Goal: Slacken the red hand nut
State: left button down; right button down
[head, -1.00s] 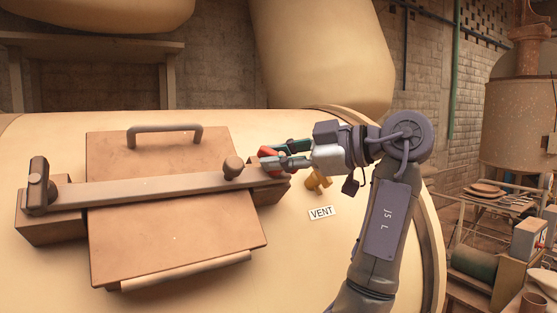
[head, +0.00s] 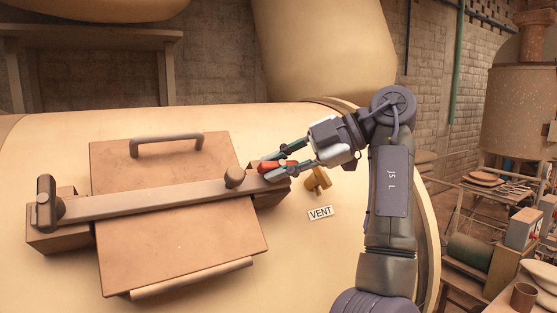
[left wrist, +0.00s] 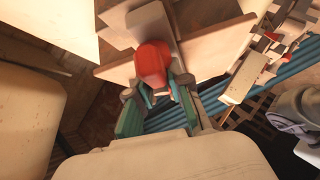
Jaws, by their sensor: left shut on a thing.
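The red hand nut (head: 267,167) sits at the right end of the long bar (head: 150,202) that crosses the square hatch cover (head: 190,238). My left gripper (head: 272,166) comes in from the right and is shut on the nut, with one finger on each side of it. In the left wrist view the nut (left wrist: 152,64) shows as a rounded red piece between the fingertips, over the bar's end. Part of the nut is hidden by the fingers in the head view. My right gripper is in neither view.
A yellow valve (head: 317,181) and a VENT label (head: 320,213) are on the cream vessel just below my left gripper. A knob (head: 234,177) stands on the bar close to the nut. A handle (head: 166,140) rises from the cover. Shelves and clutter fill the right side.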

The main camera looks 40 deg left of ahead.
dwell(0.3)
pick_arm(q)
jog(key=c, duration=1.1)
grip_release()
